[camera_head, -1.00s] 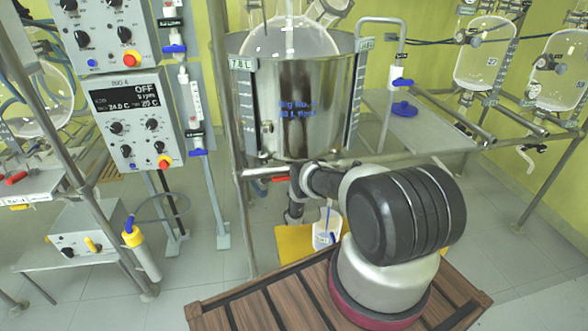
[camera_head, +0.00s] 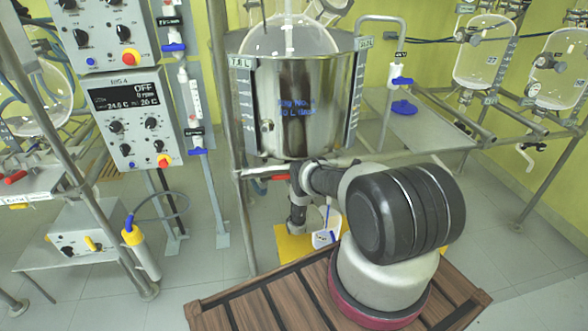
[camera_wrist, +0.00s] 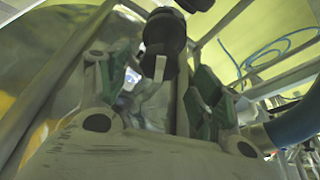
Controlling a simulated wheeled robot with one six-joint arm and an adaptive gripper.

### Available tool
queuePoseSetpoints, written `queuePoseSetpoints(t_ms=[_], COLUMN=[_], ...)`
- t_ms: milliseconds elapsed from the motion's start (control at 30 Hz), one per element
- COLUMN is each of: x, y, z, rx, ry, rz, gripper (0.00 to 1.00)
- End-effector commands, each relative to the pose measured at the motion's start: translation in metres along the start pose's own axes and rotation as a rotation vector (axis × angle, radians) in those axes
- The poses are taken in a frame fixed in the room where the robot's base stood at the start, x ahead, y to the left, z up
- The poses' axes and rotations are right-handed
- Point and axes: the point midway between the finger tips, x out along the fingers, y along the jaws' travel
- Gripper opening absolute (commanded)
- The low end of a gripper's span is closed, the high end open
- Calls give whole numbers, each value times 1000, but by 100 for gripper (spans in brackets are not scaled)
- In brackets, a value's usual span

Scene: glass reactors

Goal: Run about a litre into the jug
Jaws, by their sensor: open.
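The jug (camera_head: 326,239), white with a blue mark, stands on a yellow base under the steel vessel (camera_head: 300,105) in the head view. My arm partly hides it, and its fill level cannot be seen. In the wrist view my gripper (camera_wrist: 153,78) is open, with green pads on both fingers. A dark fitting with a pale flat tab (camera_wrist: 160,67) shows between or just beyond the fingers; I cannot tell whether they touch it. In the head view my wrist is below the vessel, beside the jug, and my fingers are not clear.
A horizontal frame rail (camera_head: 370,161) runs below the vessel, close to my arm. A red handle (camera_head: 279,177) sits at that rail. A control box (camera_head: 133,115) hangs at the left. A glass vessel on another rig (camera_head: 484,52) stands at the right. Open floor lies at lower right.

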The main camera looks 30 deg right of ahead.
Motion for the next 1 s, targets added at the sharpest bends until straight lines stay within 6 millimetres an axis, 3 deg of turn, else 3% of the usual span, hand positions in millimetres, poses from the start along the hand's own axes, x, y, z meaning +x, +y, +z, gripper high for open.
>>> queuePoseSetpoints(t_ms=[200, 400, 1000], x=[-49, -73, -76], y=[0, 0, 0], z=[1, 1, 0], rx=[0, 0, 0], ry=[-3, -2, -3], rz=[-1, -1, -3], gripper=[66, 66, 66])
